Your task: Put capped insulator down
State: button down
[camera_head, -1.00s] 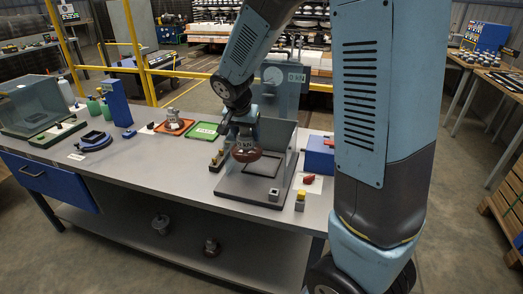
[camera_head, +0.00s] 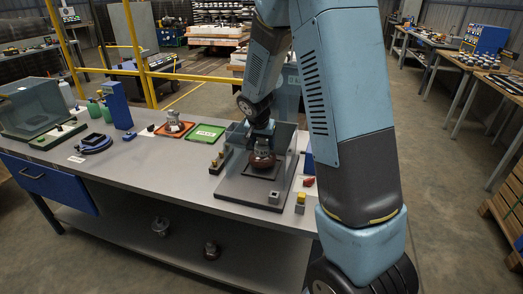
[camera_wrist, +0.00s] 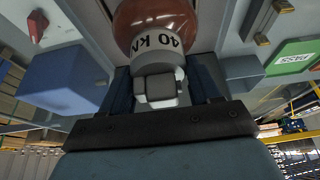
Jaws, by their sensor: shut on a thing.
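The capped insulator (camera_head: 262,160) has a brown disc and a grey cap. In the head view it is upright, low over the dark square pad of the grey test fixture (camera_head: 228,188); whether it touches the pad I cannot tell. In the wrist view the insulator's brown disc (camera_wrist: 160,20) and its cap marked "40 KN" (camera_wrist: 158,48) show close up. My gripper (camera_head: 262,140) is above the insulator, shut on its cap end. In the wrist view my gripper's blue fingers (camera_wrist: 160,90) stand on both sides of the pale metal top.
A green tray marked PASS (camera_head: 206,134) lies left of the fixture. An orange tray (camera_head: 174,130) with another insulator (camera_head: 172,117) lies further left. Clear panels stand around the fixture's back and side. The bench's front middle is clear.

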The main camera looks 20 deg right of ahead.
aim_at(263, 149)
notch_tip(263, 149, down, 3)
jog(key=shift+w+f, duration=0.1)
jog(key=shift+d, duration=0.1)
jog(key=shift+c, duration=1)
grip_release()
